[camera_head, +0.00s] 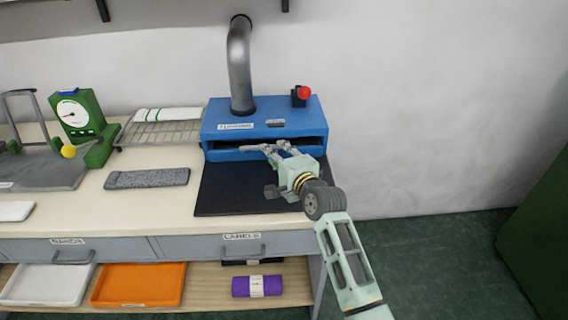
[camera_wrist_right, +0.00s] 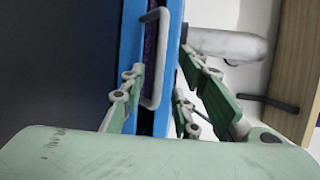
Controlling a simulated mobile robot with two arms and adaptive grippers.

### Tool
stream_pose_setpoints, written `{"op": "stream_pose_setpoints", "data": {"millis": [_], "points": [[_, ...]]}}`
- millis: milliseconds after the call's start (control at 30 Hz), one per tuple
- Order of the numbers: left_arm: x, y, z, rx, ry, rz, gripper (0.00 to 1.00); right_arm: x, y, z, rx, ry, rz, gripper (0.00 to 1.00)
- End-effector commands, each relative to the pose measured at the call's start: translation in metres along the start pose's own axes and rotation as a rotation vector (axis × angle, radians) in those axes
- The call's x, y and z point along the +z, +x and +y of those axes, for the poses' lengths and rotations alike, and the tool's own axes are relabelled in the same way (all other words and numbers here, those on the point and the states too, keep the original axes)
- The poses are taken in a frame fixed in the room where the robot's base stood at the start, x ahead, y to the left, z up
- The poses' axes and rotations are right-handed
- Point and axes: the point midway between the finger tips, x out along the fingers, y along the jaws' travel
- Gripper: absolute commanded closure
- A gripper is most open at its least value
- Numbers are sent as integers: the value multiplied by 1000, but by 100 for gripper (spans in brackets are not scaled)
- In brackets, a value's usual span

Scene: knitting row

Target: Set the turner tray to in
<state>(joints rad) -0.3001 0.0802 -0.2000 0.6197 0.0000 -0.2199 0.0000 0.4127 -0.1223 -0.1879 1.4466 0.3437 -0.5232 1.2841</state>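The blue machine (camera_head: 264,120) stands at the back right of the worktable, with a low dark slot (camera_head: 225,144) along its front. I take it for the turner; its label is too small to read surely. In the right wrist view a pale looped handle (camera_wrist_right: 157,60) crosses the dark slot inside the blue frame (camera_wrist_right: 130,40). How far the tray stands in or out is hard to tell. My right gripper (camera_head: 276,148) is at the slot; in its wrist view the fingers (camera_wrist_right: 158,90) are apart, one on each side of the handle. My left gripper is out of view.
A black mat (camera_head: 225,195) lies before the machine. A red button (camera_head: 304,92) and a metal pipe (camera_head: 240,65) rise from its top. A wire rack (camera_head: 160,132), a grey pad (camera_head: 147,178) and a green dial scale (camera_head: 78,115) stand to the left.

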Motion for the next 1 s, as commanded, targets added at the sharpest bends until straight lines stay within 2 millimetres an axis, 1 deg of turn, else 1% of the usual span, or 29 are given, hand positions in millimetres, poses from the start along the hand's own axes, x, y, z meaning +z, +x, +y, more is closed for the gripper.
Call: {"op": "stream_pose_setpoints", "data": {"millis": [33, 200, 400, 567, 1000], "points": [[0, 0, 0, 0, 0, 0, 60, 0, -9, 1, 0, 0, 0, 71], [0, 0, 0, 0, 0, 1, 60, 0, -33, 1, 0, 0, 0, 71], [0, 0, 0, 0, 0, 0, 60, 0, -49, 0, -1, 0, 1, 71], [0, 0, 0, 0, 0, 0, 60, 0, -53, 0, 1, -1, 0, 71], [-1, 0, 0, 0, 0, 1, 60, 0, -52, 0, 0, -1, 0, 71]]}}
